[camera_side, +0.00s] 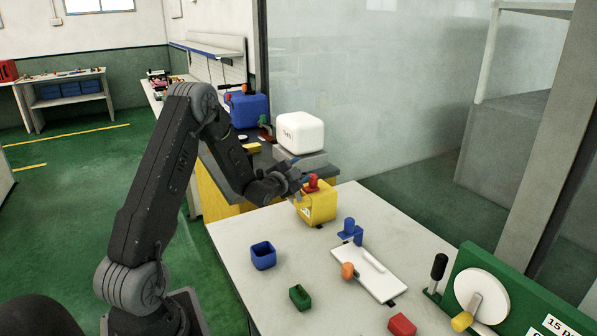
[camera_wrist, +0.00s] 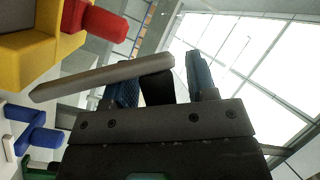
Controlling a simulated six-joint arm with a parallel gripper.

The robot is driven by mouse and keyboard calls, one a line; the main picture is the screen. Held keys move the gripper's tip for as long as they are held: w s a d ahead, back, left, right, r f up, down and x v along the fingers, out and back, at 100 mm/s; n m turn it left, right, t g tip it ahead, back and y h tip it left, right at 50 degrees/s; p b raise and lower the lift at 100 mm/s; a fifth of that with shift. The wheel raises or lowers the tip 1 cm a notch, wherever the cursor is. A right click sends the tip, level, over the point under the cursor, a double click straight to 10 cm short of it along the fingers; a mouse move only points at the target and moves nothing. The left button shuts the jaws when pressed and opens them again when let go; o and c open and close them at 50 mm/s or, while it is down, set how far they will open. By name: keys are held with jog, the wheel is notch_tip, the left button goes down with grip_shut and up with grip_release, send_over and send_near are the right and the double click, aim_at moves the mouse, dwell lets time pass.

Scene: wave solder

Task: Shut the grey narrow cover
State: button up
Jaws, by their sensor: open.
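The grey narrow cover (camera_wrist: 100,79) shows in the wrist view as a long flat bar, slanting up to the right. It lies across the left finger, and its right end reaches the gap between the fingers; whether it touches them I cannot tell. My gripper (camera_wrist: 162,72) is open, with blue ribbed fingers. In the side view my gripper (camera_side: 301,180) is at the upper left of a yellow box (camera_side: 319,206) with a red knob (camera_side: 312,183). The cover is not clearly made out there, and its hinge is hidden.
A white block (camera_side: 299,131) stands behind my gripper. A blue open box (camera_side: 263,256), a green block (camera_side: 299,297), a red block (camera_side: 402,325) and a white panel (camera_side: 362,276) with an orange knob are on the table (camera_side: 330,300). A green board (camera_side: 500,285) stands at right.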

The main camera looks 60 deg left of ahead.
jog(key=shift+w, duration=0.1)
grip_shut()
dwell(0.5)
